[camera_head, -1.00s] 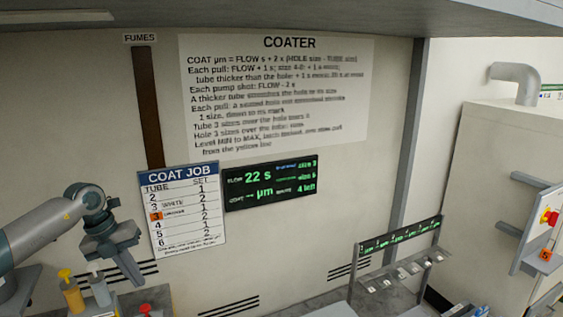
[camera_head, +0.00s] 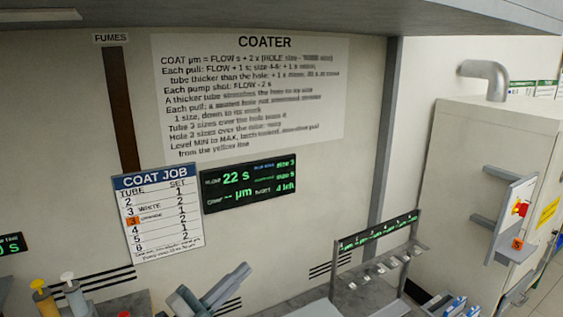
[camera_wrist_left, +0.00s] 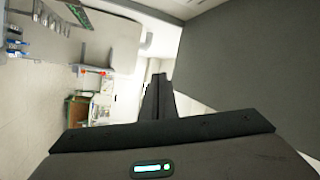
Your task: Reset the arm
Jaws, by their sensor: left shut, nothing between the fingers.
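My left gripper (camera_head: 236,280) shows low in the middle of the head view, in front of the coater's wall, with its grey fingers pointing up and to the right. Most of its arm is below the picture. In the left wrist view the dark fingers (camera_wrist_left: 158,96) are together, with nothing between them. The room lies sideways in that view. My right gripper is in neither view.
Yellow-topped (camera_head: 43,299) and white-topped (camera_head: 72,292) pump bottles stand at lower left. A rack (camera_head: 375,268) with several holders stands right of the gripper. The COAT JOB board (camera_head: 158,214) and green-lettered display (camera_head: 249,184) are behind. A grey overhang (camera_head: 330,14) crosses the top.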

